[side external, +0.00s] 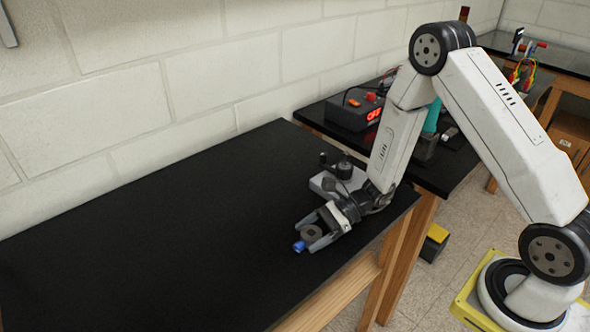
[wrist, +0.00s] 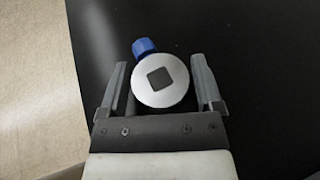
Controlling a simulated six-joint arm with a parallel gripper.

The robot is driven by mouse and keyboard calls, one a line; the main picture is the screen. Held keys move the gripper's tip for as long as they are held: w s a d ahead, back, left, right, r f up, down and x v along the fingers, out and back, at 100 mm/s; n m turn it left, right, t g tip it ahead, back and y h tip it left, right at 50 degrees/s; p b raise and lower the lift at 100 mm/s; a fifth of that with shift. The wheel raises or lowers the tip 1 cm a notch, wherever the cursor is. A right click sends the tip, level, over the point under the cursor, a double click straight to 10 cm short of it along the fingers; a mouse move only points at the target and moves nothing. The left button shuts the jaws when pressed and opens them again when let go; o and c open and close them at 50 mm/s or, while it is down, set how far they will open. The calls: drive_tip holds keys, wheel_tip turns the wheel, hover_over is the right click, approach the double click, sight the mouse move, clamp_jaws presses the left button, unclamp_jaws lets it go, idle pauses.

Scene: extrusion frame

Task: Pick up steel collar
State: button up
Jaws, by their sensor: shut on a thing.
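The steel collar (side external: 312,232) is a small grey ring near the right end of the black bench. In the wrist view it is a pale round disc (wrist: 142,92) with a dark square centre. A blue knob (wrist: 145,45) juts from its far side and also shows in the side view (side external: 299,247). My gripper (side external: 314,235) is low at the bench with one finger on each side of the collar, shut on it. In the wrist view the fingers (wrist: 160,76) flank the disc. Whether the collar touches the bench is hard to tell.
A grey fixture with black knobs (side external: 341,170) stands on the bench just behind my gripper. A second bench holds a box with a red display (side external: 357,108). The black bench top (side external: 150,240) is clear to the left. Its front edge is close to my gripper.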

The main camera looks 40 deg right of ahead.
wheel_tip(320, 180, up, 10)
drive_tip(key=shift+f, duration=0.2)
idle(0.5)
idle(0.6)
